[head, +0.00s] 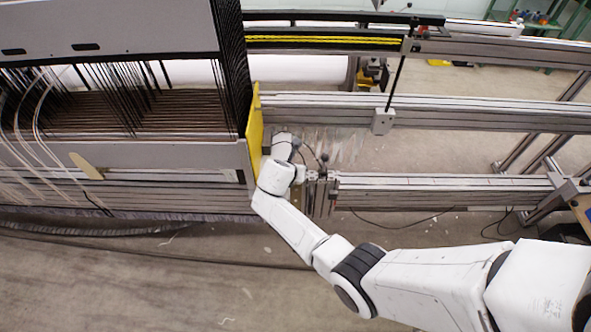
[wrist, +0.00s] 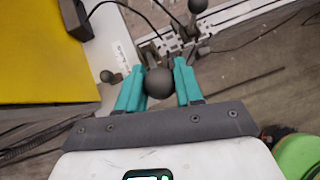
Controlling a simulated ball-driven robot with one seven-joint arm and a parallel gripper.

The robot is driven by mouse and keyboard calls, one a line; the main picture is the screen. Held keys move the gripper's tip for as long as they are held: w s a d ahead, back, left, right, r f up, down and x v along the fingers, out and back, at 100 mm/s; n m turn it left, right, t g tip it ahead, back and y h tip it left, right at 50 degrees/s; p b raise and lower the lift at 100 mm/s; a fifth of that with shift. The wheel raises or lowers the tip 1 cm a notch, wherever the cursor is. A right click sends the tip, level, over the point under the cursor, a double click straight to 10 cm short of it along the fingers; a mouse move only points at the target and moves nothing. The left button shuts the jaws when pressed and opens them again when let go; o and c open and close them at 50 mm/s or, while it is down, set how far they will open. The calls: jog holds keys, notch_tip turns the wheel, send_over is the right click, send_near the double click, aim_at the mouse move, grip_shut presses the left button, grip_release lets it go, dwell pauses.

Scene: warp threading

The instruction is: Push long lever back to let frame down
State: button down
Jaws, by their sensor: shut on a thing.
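My gripper (wrist: 160,68) has two teal fingers, seen in the wrist view. They are shut on a dark round lever knob (wrist: 159,83), one finger on each side. The lever's shaft below the knob is mostly hidden, so its length and tilt cannot be told. In the head view my white wrist is beside the yellow panel, above the lever mechanism (head: 318,190) at the end of the rail; the fingers are not clear there. The frame (head: 170,155) with its many dark wires fills the left of the head view.
The yellow panel (head: 255,130) stands close to the left of my wrist; it also shows in the wrist view (wrist: 40,60). Other dark knobs (wrist: 198,6) (wrist: 107,76) are near my fingers. A metal rail (head: 440,183) runs right. The floor in front is open.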

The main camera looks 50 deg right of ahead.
jog(key=w+d+r+g+y+b, duration=0.2)
jog(key=w+d+y+b, duration=0.1)
jog(key=w+d, duration=0.3)
jog(key=shift+d+r+n+g+y, duration=0.35)
jog(key=shift+d+y, duration=0.25)
jog(key=shift+d, duration=0.3)
jog(key=shift+w+r+b, duration=0.1)
jog(key=shift+w+b, duration=0.05)
jog(key=shift+b, duration=0.15)
jog(key=c, duration=1.2)
grip_release()
jog(key=shift+d, duration=0.1)
jog(key=o, duration=0.3)
jog(key=shift+d, duration=0.15)
jog(key=shift+o, duration=0.6)
jog(key=p+v, duration=0.4)
jog(key=v, duration=0.6)
jog(key=shift+a+r, duration=0.2)
jog(key=shift+r, duration=0.1)
